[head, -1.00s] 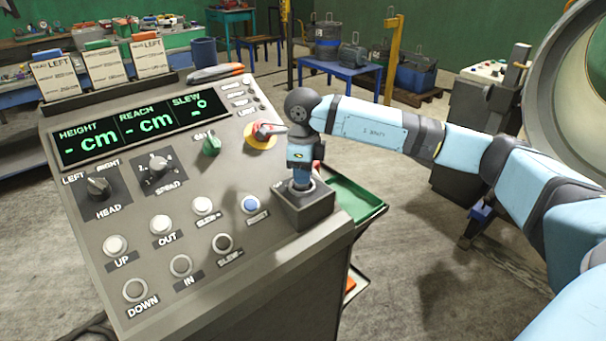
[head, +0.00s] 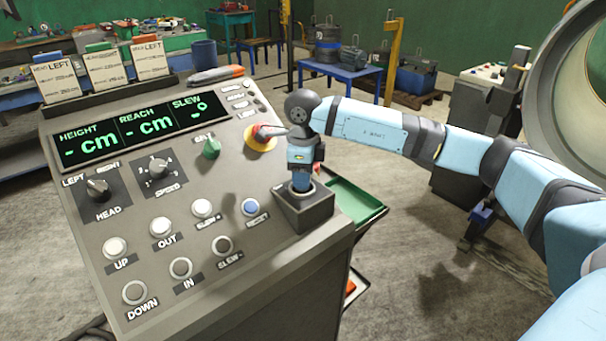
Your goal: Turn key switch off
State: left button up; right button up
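The key switch is most likely the red rotary switch on a yellow round plate (head: 260,138), at the right upper part of the sloping control panel (head: 150,262). My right gripper (head: 280,132) is beside it, with slim grey parts reaching left to the red piece. They seem to touch it, but whether the fingers are closed on it is too small to tell. My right wrist hides the area just right of the switch. My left gripper is not in view.
The display (head: 128,128) shows dashes. A green tray (head: 352,198) sits at the panel's right side.

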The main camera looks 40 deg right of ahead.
notch_tip(320, 180, up, 14)
jog(key=shift+f+p, duration=0.15)
jog(key=shift+p, duration=0.15)
jog(key=shift+a, duration=0.1)
dwell(0.4)
